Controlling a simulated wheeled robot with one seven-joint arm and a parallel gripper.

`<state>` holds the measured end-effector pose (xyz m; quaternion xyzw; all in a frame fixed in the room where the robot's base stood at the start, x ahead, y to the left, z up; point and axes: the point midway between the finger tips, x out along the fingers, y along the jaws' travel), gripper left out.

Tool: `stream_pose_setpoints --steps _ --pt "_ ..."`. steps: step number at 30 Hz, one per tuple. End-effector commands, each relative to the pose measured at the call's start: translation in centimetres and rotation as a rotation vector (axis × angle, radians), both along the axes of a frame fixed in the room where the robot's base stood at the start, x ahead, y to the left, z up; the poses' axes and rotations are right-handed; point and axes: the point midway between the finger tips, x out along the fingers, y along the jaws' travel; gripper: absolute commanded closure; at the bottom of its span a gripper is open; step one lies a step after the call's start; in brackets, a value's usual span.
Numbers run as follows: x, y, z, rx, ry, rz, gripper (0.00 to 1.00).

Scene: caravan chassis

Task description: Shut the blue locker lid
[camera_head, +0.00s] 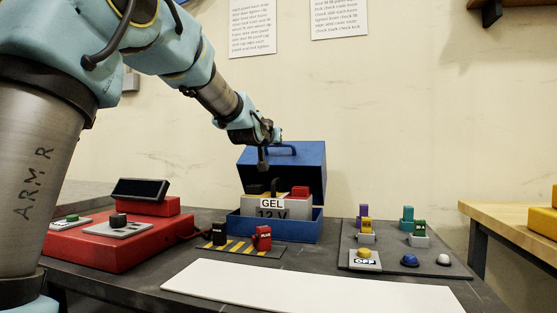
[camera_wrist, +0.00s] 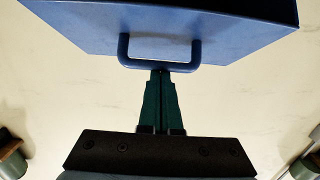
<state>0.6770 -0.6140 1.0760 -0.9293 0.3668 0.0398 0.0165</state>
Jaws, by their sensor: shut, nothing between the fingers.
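The blue locker (camera_head: 318,229) stands on the dark bench with its blue lid (camera_head: 308,156) raised open at the back. A grey battery (camera_head: 292,206) marked "GEL 12 V" sits inside it. My gripper (camera_head: 263,166) is in front of the raised lid, above the battery. In the wrist view, the blue lid (camera_wrist: 230,22) fills the top, with its U-shaped handle (camera_wrist: 160,66) hanging toward my fingers. My gripper (camera_wrist: 160,74) is shut and empty, its fingertips at or very near the handle bar; I cannot tell whether they touch.
A red charger unit (camera_head: 100,238) stands left of the locker. A striped plate with a black and a red connector (camera_head: 262,238) lies in front of it. A grey panel (camera_head: 440,264) with switches and buttons is on the right. A white board (camera_head: 300,288) lies at the front.

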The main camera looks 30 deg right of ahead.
Motion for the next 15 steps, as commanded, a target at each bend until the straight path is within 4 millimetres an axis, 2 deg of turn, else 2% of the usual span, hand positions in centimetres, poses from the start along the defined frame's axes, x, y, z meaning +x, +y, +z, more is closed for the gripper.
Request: stream_pose_setpoints --steps 1,15 --pt "-0.4 0.4 -2.0 -0.010 -0.010 0.000 1.00" --pt "-3.6 3.3 -4.6 -0.162 -0.175 0.001 1.00"
